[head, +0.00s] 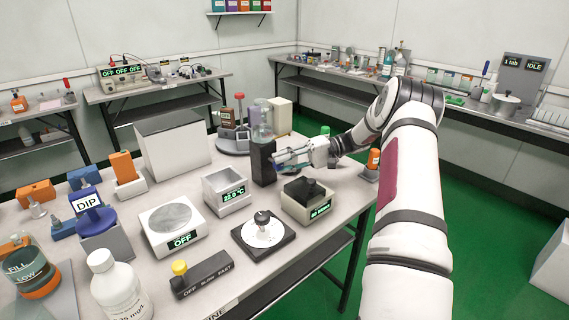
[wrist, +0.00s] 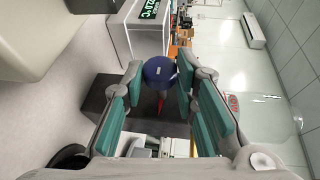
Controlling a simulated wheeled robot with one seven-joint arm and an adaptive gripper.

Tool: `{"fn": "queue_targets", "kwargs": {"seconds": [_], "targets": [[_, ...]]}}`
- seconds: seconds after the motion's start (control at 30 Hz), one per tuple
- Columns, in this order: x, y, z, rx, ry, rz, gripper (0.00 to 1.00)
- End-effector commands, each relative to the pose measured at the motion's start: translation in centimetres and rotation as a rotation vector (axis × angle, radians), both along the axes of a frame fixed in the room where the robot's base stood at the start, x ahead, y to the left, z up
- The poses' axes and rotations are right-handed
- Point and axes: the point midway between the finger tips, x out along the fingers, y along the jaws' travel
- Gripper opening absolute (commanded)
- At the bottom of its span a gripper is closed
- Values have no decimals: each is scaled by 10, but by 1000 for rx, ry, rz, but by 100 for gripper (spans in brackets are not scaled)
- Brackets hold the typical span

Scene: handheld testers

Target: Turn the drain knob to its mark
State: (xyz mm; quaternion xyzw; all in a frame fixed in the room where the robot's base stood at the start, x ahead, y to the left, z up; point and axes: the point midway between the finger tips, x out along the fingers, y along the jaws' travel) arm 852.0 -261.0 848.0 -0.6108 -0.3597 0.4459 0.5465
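A round dark-blue knob with a small pale label (wrist: 160,69) shows in the wrist view, in front of a dark block. I take it for the drain knob. A red piece (wrist: 161,103) shows just below it. In the head view, a dark block (head: 263,163) carries a clear glass vessel (head: 262,120); the knob is hidden there. My gripper (head: 277,157) is at the block's right side. In the wrist view its teal-padded fingers (wrist: 160,75) stand apart, one on each side of the knob. I cannot tell whether they press on it.
Close by stand a white box with a temperature display (head: 228,191), a dark-topped box with a display (head: 309,201) and a white dial on a black base (head: 263,232). A red-topped stand (head: 239,112) is behind the vessel. The bench is crowded to the left.

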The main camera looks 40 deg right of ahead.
Motion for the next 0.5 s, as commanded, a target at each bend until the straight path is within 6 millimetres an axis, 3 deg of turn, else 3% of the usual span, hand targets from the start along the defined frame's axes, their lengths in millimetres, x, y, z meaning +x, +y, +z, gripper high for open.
{"fn": "queue_targets", "kwargs": {"seconds": [0.03,0.07,0.5], "targets": [[0,0,-1,0,2,0,39],[0,0,-1,0,2,0,46],[-3,-8,1,0,-1,-2,46]]}}
